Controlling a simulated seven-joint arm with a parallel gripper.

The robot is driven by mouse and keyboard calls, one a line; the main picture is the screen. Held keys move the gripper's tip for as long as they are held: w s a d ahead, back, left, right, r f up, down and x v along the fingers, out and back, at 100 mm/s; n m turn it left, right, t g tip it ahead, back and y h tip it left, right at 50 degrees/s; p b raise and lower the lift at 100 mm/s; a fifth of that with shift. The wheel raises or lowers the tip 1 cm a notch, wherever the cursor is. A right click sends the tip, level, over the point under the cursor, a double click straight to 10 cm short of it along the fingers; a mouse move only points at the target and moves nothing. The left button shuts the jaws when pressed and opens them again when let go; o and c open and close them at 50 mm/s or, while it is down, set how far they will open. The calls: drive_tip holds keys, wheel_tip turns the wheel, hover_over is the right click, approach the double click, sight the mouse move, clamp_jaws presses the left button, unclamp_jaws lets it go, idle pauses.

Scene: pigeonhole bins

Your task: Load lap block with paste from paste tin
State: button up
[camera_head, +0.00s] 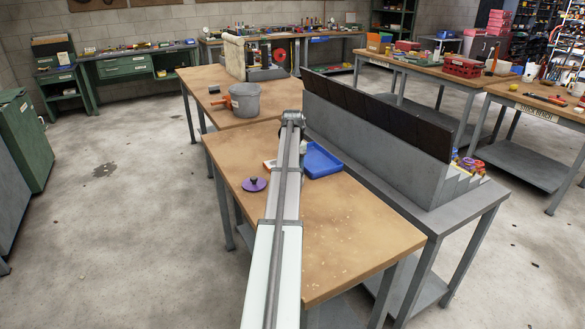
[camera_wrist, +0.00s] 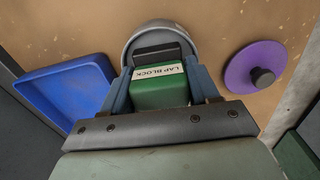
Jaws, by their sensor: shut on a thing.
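The lap block (camera_wrist: 160,99), green with a white "LAP BLOCK" label, is held between the blue-grey fingers of my gripper (camera_wrist: 163,84) in the wrist view. A round grey tin (camera_wrist: 155,27), apparently the paste tin, lies just beyond and under the block. Its inside is partly hidden by the block, and I cannot tell whether the block touches the paste. A purple lid with a dark knob (camera_wrist: 254,69) lies on the bench to the right of the tin. The lid also shows in the head view (camera_head: 249,186). There my arm hides the tin, block and gripper.
A blue tray (camera_head: 323,176) lies on the wooden bench (camera_head: 365,235) right of my arm, and left of the tin in the wrist view (camera_wrist: 65,85). A grey pot (camera_head: 247,101) stands farther back.

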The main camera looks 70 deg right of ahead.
drive_tip(key=o, duration=1.2)
drive_tip(key=shift+c, duration=0.4)
drive_tip(key=c, duration=0.3)
drive_tip(key=shift+r, duration=0.15)
drive_tip(key=c, duration=0.8)
drive_tip(key=shift+c, duration=0.2)
drive_tip(key=shift+r, duration=0.1)
